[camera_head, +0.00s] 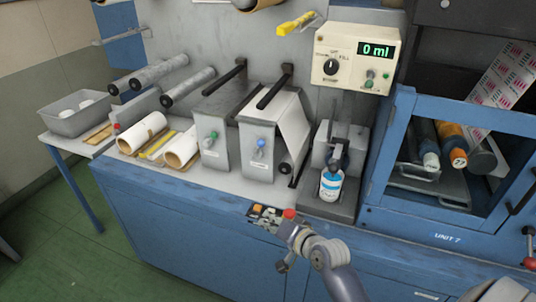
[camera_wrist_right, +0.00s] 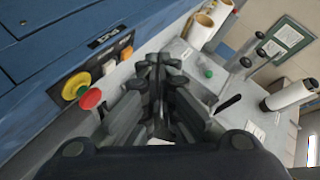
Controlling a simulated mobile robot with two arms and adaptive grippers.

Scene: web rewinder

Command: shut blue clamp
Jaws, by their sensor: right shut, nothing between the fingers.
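The blue-knobbed clamp unit is a grey box (camera_head: 257,160) with a round blue knob (camera_head: 261,142) on its front, in the middle of the bench in the head view. A long black bar (camera_head: 274,86) slants up above it. A similar grey box (camera_head: 213,150) with a green knob (camera_head: 213,135) stands to its left. My right gripper (camera_head: 290,240) is shut and empty, low in front of the cabinet and apart from the blue knob. Its dark fingers (camera_wrist_right: 158,95) fill the middle of the right wrist view. I cannot make out the blue knob there.
A red button (camera_head: 289,213) sits on a small control panel near my right gripper. A blue-labelled bottle (camera_head: 331,184) stands right of the boxes, below a dispenser reading 0 ml (camera_head: 357,58). Paper rolls (camera_head: 143,132) lie left. A blue-framed cabinet (camera_head: 446,219) stands right.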

